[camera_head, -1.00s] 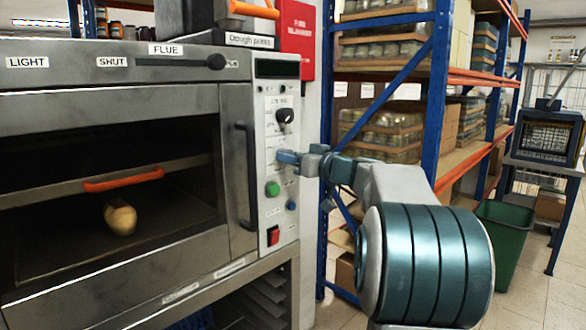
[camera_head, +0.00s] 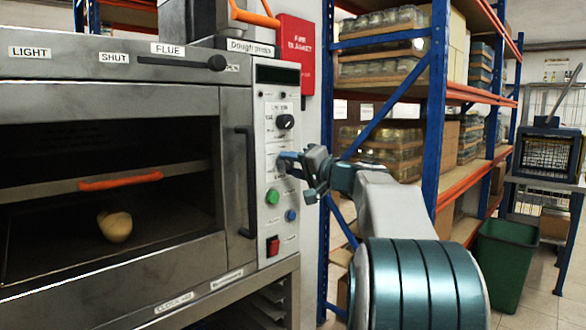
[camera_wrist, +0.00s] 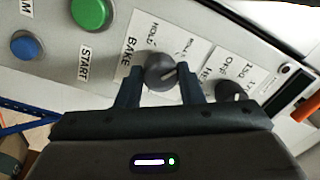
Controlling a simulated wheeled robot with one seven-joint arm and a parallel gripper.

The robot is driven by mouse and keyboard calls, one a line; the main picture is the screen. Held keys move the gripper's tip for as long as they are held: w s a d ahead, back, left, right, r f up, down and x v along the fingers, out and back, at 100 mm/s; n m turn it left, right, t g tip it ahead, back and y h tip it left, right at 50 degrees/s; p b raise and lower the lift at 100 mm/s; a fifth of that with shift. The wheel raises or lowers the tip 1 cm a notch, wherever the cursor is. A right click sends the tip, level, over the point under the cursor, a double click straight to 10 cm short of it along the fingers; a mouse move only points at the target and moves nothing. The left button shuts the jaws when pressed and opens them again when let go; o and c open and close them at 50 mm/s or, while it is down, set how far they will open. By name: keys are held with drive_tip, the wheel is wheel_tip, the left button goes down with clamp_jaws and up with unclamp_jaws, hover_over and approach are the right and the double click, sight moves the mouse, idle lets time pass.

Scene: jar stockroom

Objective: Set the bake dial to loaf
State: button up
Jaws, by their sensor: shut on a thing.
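The bake dial (camera_wrist: 159,72) is a dark round knob in the wrist view, beside a printed BAKE label. A pale pointer line on it points toward the right of the picture. The small position labels around it are only partly readable, and I cannot make out "loaf". My gripper (camera_wrist: 160,88) is shut on the dial, one dark finger on each side. In the head view my gripper (camera_head: 284,163) reaches the oven's control panel (camera_head: 262,215) from the right and hides the dial.
A second black dial (camera_head: 285,121) sits above. A green START button (camera_head: 272,197), blue button (camera_head: 291,215) and red switch (camera_head: 273,245) are below. The oven door handle (camera_head: 247,180) stands out to the left. A blue rack upright (camera_head: 437,110) is at the right.

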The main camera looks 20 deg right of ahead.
drive_tip(key=m+p, duration=0.1)
drive_tip(key=m, duration=0.5)
drive_tip(key=shift+m, duration=0.4)
drive_tip(key=m+p, duration=0.2)
drive_tip(key=m, duration=0.1)
drive_tip(key=shift+r+m+h, duration=0.1)
drive_tip(key=shift+m+h, duration=0.2)
drive_tip(key=shift+m, duration=0.1)
drive_tip(key=m+p, duration=0.2)
drive_tip(key=m, duration=0.1)
drive_tip(key=shift+m, duration=0.4)
drive_tip(key=m+p, duration=0.3)
drive_tip(key=shift+r+m, duration=0.1)
drive_tip(key=shift+m, duration=0.2)
drive_tip(key=m+p, duration=1)
drive_tip(key=shift+f+m, duration=0.2)
drive_tip(key=shift+m, duration=0.2)
